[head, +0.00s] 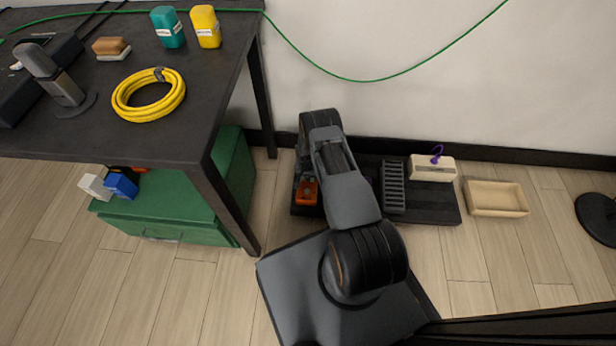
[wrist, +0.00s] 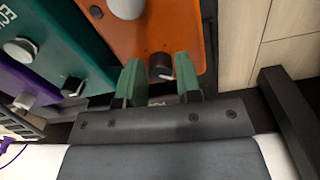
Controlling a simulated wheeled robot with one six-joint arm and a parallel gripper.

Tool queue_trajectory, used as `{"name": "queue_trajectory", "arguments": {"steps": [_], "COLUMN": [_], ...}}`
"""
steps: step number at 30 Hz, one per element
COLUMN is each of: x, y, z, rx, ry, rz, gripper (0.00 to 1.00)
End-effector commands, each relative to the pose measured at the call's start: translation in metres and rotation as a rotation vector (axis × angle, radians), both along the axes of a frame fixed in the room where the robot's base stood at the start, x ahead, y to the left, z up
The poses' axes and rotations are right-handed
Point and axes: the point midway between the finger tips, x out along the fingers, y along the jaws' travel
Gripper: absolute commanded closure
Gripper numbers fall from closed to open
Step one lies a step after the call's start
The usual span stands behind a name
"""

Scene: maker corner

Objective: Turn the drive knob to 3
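In the wrist view an orange pedal (wrist: 186,28) carries a dark knob (wrist: 160,66) with a light mark on its top, and a large pale round part (wrist: 126,8). My gripper (wrist: 158,76) has its two green fingers apart, one on each side of the dark knob, with a gap to it on both sides. A label below the knob is partly covered and I cannot read it. In the head view the orange pedal (head: 306,192) sits at the left of a black board on the floor, partly hidden by my arm.
Beside the orange pedal are a teal pedal (wrist: 62,40) with knobs and a purple pedal (wrist: 10,82). A tray (head: 496,198) lies right; a table (head: 120,135) stands left.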

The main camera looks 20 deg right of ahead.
Motion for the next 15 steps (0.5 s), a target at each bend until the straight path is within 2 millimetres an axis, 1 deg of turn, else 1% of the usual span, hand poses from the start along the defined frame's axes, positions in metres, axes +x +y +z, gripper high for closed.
{"name": "queue_trajectory", "arguments": {"steps": [1, 9, 11, 15], "x": [0.0000, 0.0000, 0.0000, 0.0009], "y": [0.0000, -0.0001, -0.0001, -0.0004], "z": [0.0001, 0.0002, -0.0003, -0.0022], "rx": [0.000, 0.000, 0.000, -0.001], "ry": [0.000, 0.000, 0.000, -0.001], "rz": [0.000, 0.000, 0.004, 0.066], "gripper": [0.73, 0.98, 0.98, 0.98]}}
